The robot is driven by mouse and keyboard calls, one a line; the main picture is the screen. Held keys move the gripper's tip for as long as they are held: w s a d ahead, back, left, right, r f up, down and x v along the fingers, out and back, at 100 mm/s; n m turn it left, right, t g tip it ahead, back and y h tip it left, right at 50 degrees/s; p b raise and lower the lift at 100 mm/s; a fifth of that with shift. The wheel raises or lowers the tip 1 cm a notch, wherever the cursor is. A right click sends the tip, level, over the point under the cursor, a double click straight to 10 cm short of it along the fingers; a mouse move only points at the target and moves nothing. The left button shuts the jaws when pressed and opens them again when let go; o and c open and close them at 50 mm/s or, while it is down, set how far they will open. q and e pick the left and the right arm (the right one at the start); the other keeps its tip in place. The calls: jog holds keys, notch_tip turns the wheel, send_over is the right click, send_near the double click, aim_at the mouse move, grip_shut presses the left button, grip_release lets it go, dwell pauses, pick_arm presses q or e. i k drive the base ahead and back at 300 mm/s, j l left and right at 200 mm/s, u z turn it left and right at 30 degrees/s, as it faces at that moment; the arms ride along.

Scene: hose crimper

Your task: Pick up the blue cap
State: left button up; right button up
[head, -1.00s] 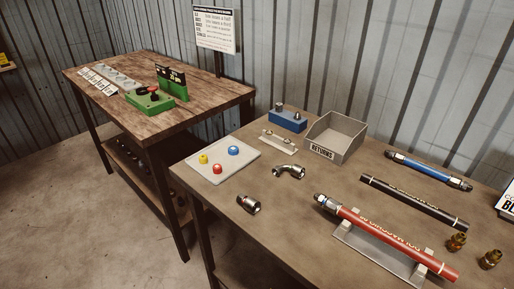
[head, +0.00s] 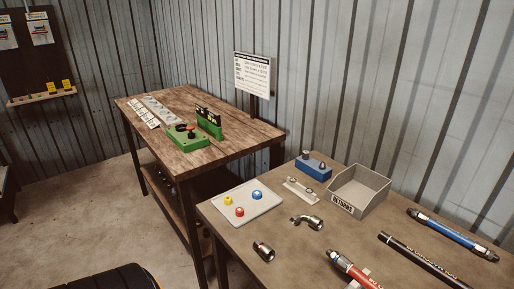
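The blue cap (head: 257,195) sits at the right of a pale square tray (head: 262,212) in the head view. A yellow cap (head: 228,201) and a red cap (head: 239,211) sit on the same tray, left of the blue one. The tray lies near the left end of the nearer table. Neither of my grippers shows in the head view.
Behind the tray stand a blue block (head: 314,169) and a small metal rack (head: 301,190). A grey returns bin (head: 372,203) is to their right. Elbow fitting (head: 308,221), straight fitting (head: 263,252) and hoses (head: 453,235) lie nearby. A wooden table (head: 165,165) stands behind left.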

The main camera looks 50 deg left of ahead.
aim_at(256, 194)
jog(key=u, duration=1.55)
jog(key=z, duration=0.35)
jog(key=i+j+z, duration=0.1)
jog(key=j+z, duration=0.5)
jog(key=z, duration=0.2)
jog(key=j+z, duration=0.65)
jog(key=z, duration=0.15)
